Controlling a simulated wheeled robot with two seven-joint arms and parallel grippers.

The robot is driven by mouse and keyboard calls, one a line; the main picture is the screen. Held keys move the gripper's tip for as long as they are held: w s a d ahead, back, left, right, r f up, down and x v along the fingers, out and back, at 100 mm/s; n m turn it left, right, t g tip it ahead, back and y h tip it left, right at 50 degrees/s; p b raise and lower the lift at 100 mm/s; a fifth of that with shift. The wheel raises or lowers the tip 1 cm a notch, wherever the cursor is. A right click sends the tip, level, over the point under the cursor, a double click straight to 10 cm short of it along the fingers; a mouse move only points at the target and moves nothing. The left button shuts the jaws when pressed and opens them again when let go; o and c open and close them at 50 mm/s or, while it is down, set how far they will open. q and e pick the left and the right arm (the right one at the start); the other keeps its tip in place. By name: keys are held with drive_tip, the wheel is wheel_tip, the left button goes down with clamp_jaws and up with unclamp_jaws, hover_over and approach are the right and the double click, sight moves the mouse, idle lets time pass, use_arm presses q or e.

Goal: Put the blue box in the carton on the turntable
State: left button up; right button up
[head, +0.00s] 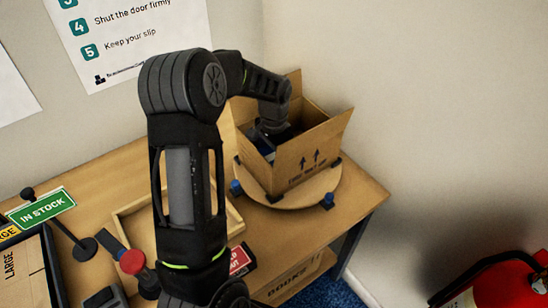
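An open brown carton (310,155) with raised flaps stands on the round wooden turntable (318,190). My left arm comes up from the bottom and bends over the carton. My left gripper (270,133) points down inside the carton's opening. A small patch of the blue box (265,149) shows inside the carton, just below the gripper. Most of the blue box is hidden by the gripper and the carton walls. The fingertips are too dark and covered to tell whether they hold it. My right gripper is not in view.
The table (350,213) meets a wall behind and to the right. A shallow wooden tray (136,213) lies left of my arm, near a red-topped tool (131,262) and a green IN STOCK sign (40,208). A red extinguisher (505,288) stands at lower right.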

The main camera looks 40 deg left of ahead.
use_arm(q)
drive_tip(key=shift+f, duration=0.2)
drive_tip(key=o, duration=1.3)
drive_tip(key=shift+r, duration=0.1)
wheel_tip(320, 180, up, 12)
drive_tip(key=shift+r+b, duration=0.1)
drive_tip(key=shift+b, duration=0.2)
